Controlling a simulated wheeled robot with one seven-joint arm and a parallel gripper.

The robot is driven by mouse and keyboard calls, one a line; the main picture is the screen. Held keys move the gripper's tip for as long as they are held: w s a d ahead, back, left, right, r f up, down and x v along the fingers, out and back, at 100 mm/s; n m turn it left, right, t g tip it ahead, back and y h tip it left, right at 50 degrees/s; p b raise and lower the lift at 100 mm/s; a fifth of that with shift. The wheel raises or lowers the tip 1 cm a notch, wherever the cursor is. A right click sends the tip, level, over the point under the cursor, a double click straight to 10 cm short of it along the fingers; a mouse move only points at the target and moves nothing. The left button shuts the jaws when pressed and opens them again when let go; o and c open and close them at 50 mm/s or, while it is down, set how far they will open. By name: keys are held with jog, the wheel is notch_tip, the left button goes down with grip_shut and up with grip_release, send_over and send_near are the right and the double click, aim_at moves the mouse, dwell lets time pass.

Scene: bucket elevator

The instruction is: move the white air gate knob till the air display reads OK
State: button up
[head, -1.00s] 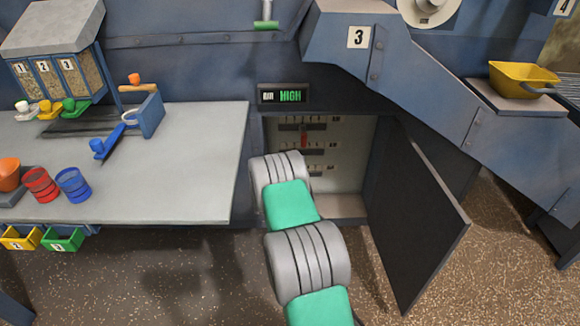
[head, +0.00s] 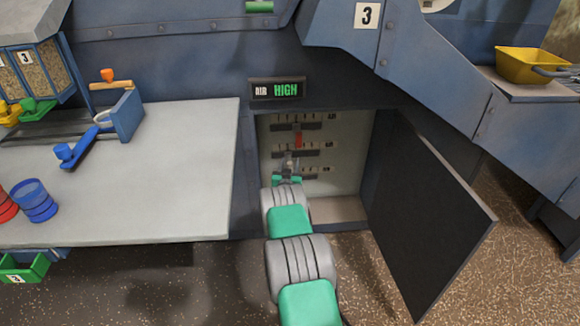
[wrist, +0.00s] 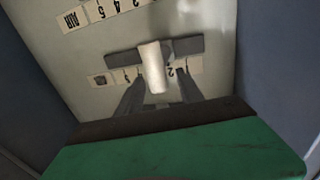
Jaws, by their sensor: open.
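The air display (head: 277,90) above the open cabinet reads HIGH in green. The white knob (wrist: 153,68) sits on a dark slider bar (wrist: 184,46) with a numbered scale below it in the wrist view. My gripper (wrist: 160,92) is open, with one dark finger on each side of the knob and its tips close to the panel. I cannot tell whether either finger touches the knob. In the head view my gripper (head: 289,162) is inside the cabinet, in front of the sliders, and largely hides the knob.
A red knob (head: 298,139) sits on the upper slider. The cabinet door (head: 435,205) hangs open on the right. A grey worktop (head: 190,170) with a blue lever (head: 85,148) is on the left. Cabinet walls stand close on both sides of my gripper.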

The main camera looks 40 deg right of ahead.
jog(key=shift+c, duration=0.2)
grip_shut()
dwell(1.1)
